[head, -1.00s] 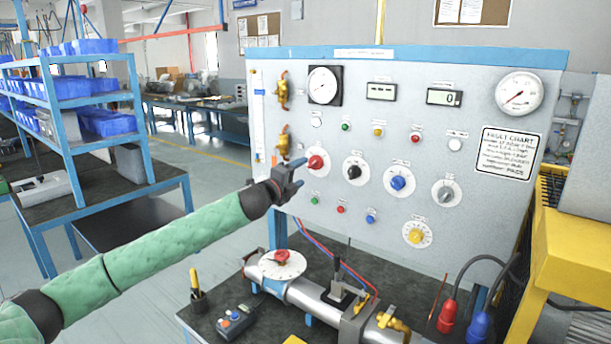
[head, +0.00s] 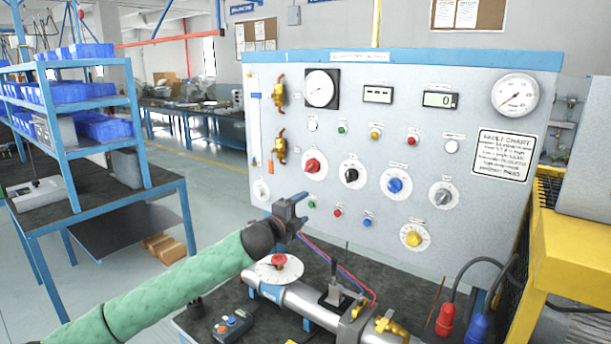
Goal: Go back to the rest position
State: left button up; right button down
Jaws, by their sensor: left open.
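My left gripper (head: 296,207) is at the end of the green-sleeved arm that comes in from the lower left. It is open and empty, in front of the lower left part of the grey control panel (head: 300,235) and above the round white dial with a red knob (head: 279,262) on the bench pipe. It appears apart from the panel's red knob (head: 313,166), which is in full view above it. The black, blue, grey and yellow panel knobs are also uncovered. My right gripper is out of the picture.
The pipe (head: 312,302) with brass valves lies along the dark bench below the panel. A control box with coloured buttons (head: 232,325) lies at the bench front. A yellow frame (head: 560,250) stands at the right. A blue shelf rack (head: 65,150) stands at the left, with open floor between.

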pick_arm(q)
jog(key=s+a+f+n+g+y, duration=0.25)
jog(key=s+f+n, duration=0.35)
jog(key=s+f, duration=0.55)
jog(key=s+a+f+n+g+y, duration=0.1)
jog(key=s+f+n+y, duration=0.2)
jog(key=s+f+n, duration=0.65)
jog(key=s+a+f+n+g+y, duration=0.1)
jog(key=s+a+f+n+g, duration=0.15)
jog(key=s+a+f, duration=0.65)
jog(key=s+a+f+n+g+y, duration=0.2)
jog(key=s+f+g, duration=0.1)
jog(key=s, duration=1.2)
jog(key=s+a+f+n+g+y, duration=0.1)
jog(key=s+a+f+n+g, duration=0.35)
jog(key=s, duration=0.65)
notch_tip(320, 180, down, 23)
jog(key=w+d+m, duration=0.1)
jog(key=w+m, duration=0.1)
jog(key=s+f, duration=0.4)
jog(key=f, duration=0.8)
jog(key=s+f, duration=0.4)
jog(key=f, duration=0.8)
jog(key=shift+d+f, duration=0.25)
jog(key=shift+d, duration=0.15)
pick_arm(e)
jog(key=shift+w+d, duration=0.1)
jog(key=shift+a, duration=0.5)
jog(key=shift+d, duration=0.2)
